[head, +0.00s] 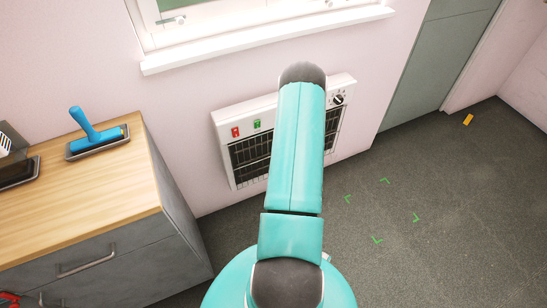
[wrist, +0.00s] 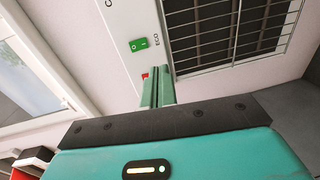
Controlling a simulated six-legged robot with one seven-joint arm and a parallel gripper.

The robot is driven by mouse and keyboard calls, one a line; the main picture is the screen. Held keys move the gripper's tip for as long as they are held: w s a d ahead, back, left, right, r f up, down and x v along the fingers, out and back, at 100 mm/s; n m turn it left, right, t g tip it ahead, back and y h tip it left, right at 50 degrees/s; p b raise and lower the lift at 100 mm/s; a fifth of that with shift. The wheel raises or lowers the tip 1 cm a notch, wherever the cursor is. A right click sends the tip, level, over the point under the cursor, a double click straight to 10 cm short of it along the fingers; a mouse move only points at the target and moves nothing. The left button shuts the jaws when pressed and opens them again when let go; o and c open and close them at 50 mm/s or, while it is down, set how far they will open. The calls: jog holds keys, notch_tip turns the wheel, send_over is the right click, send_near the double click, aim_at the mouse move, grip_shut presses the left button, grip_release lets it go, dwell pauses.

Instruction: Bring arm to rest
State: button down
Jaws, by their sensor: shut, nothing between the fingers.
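My arm (head: 297,140) is raised in front of the wall heater in the head view, bent at the elbow. My gripper (wrist: 156,74) shows in the wrist view as two teal fingers side by side, closed together with nothing between them. The fingers overlap the heater in the picture; I cannot tell how far apart they are from it. The gripper is hidden behind my arm in the head view. No plates are in view.
The white wall heater (head: 246,113) has a dark grille, red and green switches and a knob. A wood-topped cabinet (head: 105,183) at the left holds a blue-handled tool (head: 98,132). A window sill (head: 270,35) is above. Green marks (head: 385,181) lie on open grey floor (head: 460,200) at right.

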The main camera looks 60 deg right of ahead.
dwell(0.3)
jog(key=w+a+r+m+g+y, duration=0.1)
jog(key=w+a+r, duration=0.1)
jog(key=w+r, duration=0.6)
jog(key=w+a+r+m+g+y, duration=0.2)
jog(key=w+r, duration=0.6)
jog(key=w+a+r+m+g+y, duration=0.15)
jog(key=a+r+m, duration=0.25)
jog(key=a+r, duration=0.8)
jog(key=s+a+r+m+g+y, duration=0.2)
jog(key=s+a+r, duration=0.3)
jog(key=s+a, duration=0.4)
jog(key=s+a+r+m+g+y, duration=0.2)
jog(key=s+a+r, duration=0.4)
jog(key=s+a, duration=0.3)
jog(key=a, duration=0.4)
jog(key=shift+s+a+r+m, duration=0.15)
jog(key=shift+a+m, duration=0.05)
jog(key=shift+m, duration=0.2)
jog(key=shift+d, duration=0.15)
